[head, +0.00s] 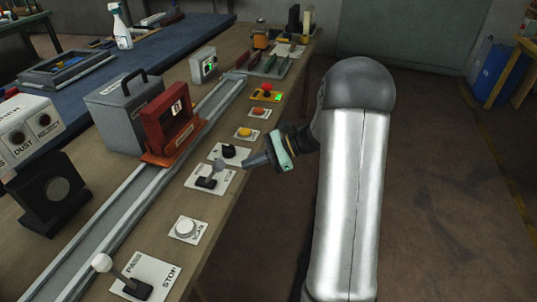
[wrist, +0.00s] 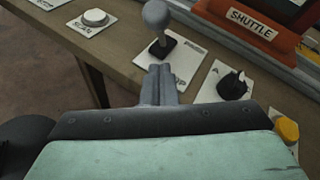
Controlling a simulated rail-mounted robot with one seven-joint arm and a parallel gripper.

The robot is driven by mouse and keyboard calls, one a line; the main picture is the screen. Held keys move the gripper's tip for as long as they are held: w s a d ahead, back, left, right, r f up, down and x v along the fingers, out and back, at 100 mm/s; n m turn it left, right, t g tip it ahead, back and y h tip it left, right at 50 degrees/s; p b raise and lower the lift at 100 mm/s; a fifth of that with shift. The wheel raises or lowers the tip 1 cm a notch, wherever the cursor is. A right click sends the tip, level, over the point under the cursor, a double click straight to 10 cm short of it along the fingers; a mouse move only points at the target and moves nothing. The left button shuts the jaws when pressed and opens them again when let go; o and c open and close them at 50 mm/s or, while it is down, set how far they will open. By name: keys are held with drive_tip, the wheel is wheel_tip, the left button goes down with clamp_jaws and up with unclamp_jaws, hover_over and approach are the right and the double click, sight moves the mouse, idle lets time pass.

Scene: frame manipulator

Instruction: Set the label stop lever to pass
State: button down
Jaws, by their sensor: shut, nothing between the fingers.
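A lever with a white ball knob (head: 103,262) rises from a black base on a white plate (head: 162,269) marked PASS and STOP, at the front of the bench in the head view. Its knob leans to the left in the picture; I cannot tell for sure which setting it is at. The wrist view does not show this lever. My gripper (head: 259,161) is shut and empty, further back along the bench, to the right of a grey-knobbed lever (head: 218,164). In the wrist view the fingers (wrist: 158,84) point toward that grey-knobbed lever (wrist: 157,17), with its plate just beyond them.
A white button (head: 186,227) sits between the two levers. A black rotary knob (head: 231,150) is close to my gripper. The red shuttle unit (head: 166,124) stands on a metal rail (head: 97,222) behind the controls. Open floor lies right of the bench.

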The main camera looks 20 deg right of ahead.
sight(213, 172)
drive_tip(key=shift+w+a+r, duration=0.1)
drive_tip(key=shift+a+r, duration=0.1)
drive_tip(key=shift+a, duration=0.5)
drive_tip(key=shift+w+a+r, duration=0.1)
drive_tip(key=shift+a+r, duration=0.15)
drive_tip(key=shift+a, duration=0.5)
drive_tip(key=shift+a+r, duration=0.2)
drive_tip(key=shift+a, duration=0.5)
drive_tip(key=shift+p, duration=0.35)
